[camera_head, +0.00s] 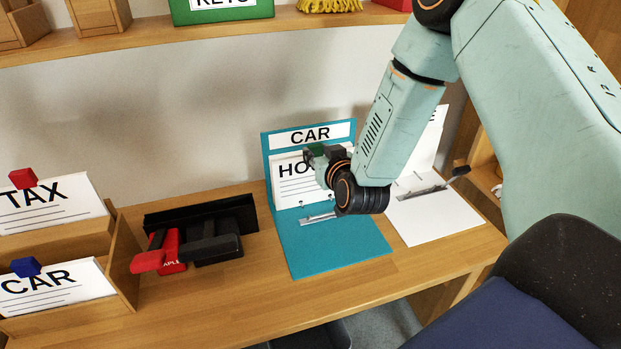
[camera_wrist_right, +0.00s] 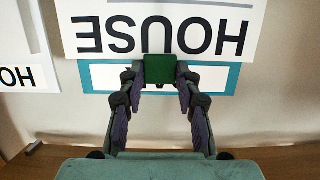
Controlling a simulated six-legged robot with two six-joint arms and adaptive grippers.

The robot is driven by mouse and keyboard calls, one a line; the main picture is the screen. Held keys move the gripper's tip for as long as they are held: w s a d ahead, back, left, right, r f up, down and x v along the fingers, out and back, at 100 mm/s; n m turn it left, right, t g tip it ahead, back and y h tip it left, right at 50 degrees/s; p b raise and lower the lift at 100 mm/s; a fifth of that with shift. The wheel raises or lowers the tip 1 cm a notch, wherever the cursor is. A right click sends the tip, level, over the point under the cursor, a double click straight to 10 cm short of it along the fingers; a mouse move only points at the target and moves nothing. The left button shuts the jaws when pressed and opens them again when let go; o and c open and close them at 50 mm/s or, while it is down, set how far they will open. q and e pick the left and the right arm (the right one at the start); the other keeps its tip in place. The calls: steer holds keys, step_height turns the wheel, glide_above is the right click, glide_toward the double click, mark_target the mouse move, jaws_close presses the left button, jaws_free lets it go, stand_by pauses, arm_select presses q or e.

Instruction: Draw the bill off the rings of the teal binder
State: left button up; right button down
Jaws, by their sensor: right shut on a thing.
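The teal binder (camera_head: 345,248) lies open on the desk, its back cover upright with a CAR label (camera_head: 310,134). The bill (camera_head: 290,190), a white sheet headed HOUSE, stands in front of that cover. My right gripper (camera_head: 322,163) is shut on the bill's green tab, hiding part of the heading. In the right wrist view the bill (camera_wrist_right: 215,15) appears upside down, with the green tab (camera_wrist_right: 160,68) between the fingertips. The bill's lower edge with its holes is close above the ring bar (camera_head: 318,218); I cannot tell whether the rings pass through. My left gripper is not in view.
A white binder (camera_head: 435,215) with its own ring bar stands open at the right. A red stapler (camera_head: 165,252) and a dark desk tool (camera_head: 215,245) lie left of the teal binder. Wooden trays (camera_head: 122,265) hold TAX and CAR sheets at far left. A shelf (camera_head: 160,35) runs above.

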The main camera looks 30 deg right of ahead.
steer(key=shift+s+a+p, duration=0.25)
steer(key=shift+s+p, duration=0.15)
steer(key=shift+s, duration=0.55)
steer(key=shift+s+a+p, duration=0.2)
steer(key=shift+s+p, duration=0.2)
steer(key=shift+s, duration=0.55)
stand_by(2.0)
steer(key=shift+r, duration=0.1)
step_height(320, 180, up, 11)
steer(key=p, duration=1)
stand_by(0.5)
